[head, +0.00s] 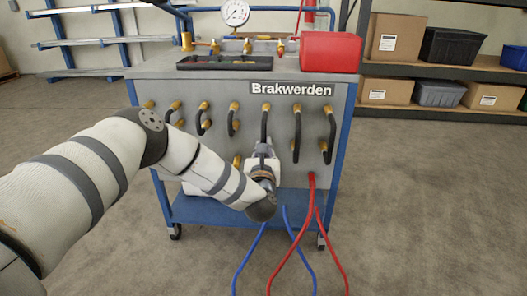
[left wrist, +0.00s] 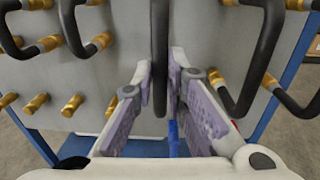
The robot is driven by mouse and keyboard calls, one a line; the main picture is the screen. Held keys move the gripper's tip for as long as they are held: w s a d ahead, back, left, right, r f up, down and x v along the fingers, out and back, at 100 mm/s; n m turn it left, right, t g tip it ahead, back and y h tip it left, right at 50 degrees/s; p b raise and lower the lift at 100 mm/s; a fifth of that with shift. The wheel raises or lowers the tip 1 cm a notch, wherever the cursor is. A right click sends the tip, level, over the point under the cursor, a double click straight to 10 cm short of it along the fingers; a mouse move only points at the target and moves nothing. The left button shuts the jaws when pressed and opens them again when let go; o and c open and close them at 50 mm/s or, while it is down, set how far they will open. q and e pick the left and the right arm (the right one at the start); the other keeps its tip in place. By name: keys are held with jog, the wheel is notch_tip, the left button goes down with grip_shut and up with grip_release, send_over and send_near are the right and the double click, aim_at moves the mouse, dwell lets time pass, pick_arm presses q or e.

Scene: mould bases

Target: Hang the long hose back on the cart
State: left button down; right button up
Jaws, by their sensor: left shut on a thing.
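The cart (head: 220,95) is a grey panel in a blue frame, labelled Brakwerden. Several black hoses hang from brass fittings on its front. My left gripper (head: 263,148) is at the middle of this front, shut on a black hose (head: 264,124). The hose runs up from my fingers to a brass fitting in the top row. In the left wrist view the hose (left wrist: 160,50) passes between the two fingers of the left gripper (left wrist: 162,85).
Other short black hoses (head: 330,135) hang close on both sides of my gripper. Red hoses (head: 311,200) and blue hoses (head: 252,255) run down to the floor. A red box (head: 331,52) and black tray (head: 231,62) are on the cart top. Shelves stand behind.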

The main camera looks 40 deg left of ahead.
pick_arm(q)
jog(key=shift+w+a, duration=0.1)
jog(key=shift+w, duration=0.05)
jog(key=c, duration=1.1)
grip_release()
jog(key=p+v, duration=0.3)
jog(key=v, duration=0.4)
